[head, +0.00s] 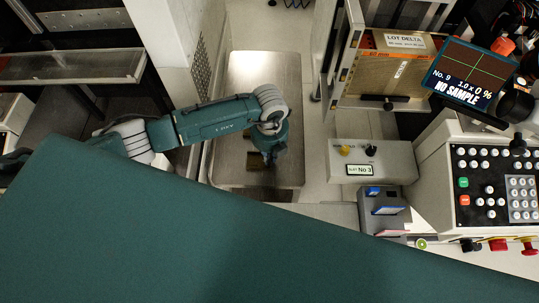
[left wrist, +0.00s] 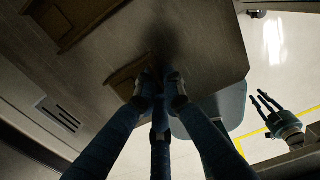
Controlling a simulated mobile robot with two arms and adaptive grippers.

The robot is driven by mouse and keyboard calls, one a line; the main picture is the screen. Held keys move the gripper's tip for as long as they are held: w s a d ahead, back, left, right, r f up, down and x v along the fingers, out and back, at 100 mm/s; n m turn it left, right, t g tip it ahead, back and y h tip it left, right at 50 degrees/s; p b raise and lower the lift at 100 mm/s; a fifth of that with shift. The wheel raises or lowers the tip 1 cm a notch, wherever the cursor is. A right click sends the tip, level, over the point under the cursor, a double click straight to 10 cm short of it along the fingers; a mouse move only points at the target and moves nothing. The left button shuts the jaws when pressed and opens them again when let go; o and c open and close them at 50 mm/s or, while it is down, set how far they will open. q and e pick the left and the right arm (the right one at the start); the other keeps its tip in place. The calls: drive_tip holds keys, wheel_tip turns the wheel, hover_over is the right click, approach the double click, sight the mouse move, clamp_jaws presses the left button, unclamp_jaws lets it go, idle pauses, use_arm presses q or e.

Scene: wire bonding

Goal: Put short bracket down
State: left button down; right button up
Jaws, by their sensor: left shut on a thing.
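My left gripper (head: 269,157) points down over the metal table (head: 265,80) in the head view. In the left wrist view its fingers (left wrist: 161,88) are closed together at the short bracket (left wrist: 126,76), a small brown angled piece at the fingertips. The fingers hide part of it, and I cannot tell whether it touches the table. A larger brown frame-like piece (left wrist: 80,20) lies at the upper left there. Brown pieces (head: 259,164) show beside the gripper in the head view. My right gripper (left wrist: 262,101) shows at the right of the wrist view, fingers apart and empty.
The far part of the metal table is bare. A perforated panel (head: 200,70) stands to its left. To its right are a box marked No 3 (head: 372,162), a grey holder with cards (head: 384,210), a carton (head: 395,70) and a control panel (head: 495,185).

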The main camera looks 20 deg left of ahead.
use_arm(q)
drive_tip(key=c, duration=2.3)
unclamp_jaws()
drive_tip(key=shift+f, duration=0.15)
drive_tip(key=o, duration=0.4)
drive_tip(key=shift+o, duration=0.2)
drive_tip(key=shift+r, duration=0.35)
wheel_tip(320, 180, up, 12)
drive_tip(key=b, duration=0.1)
drive_tip(key=shift+f, duration=0.1)
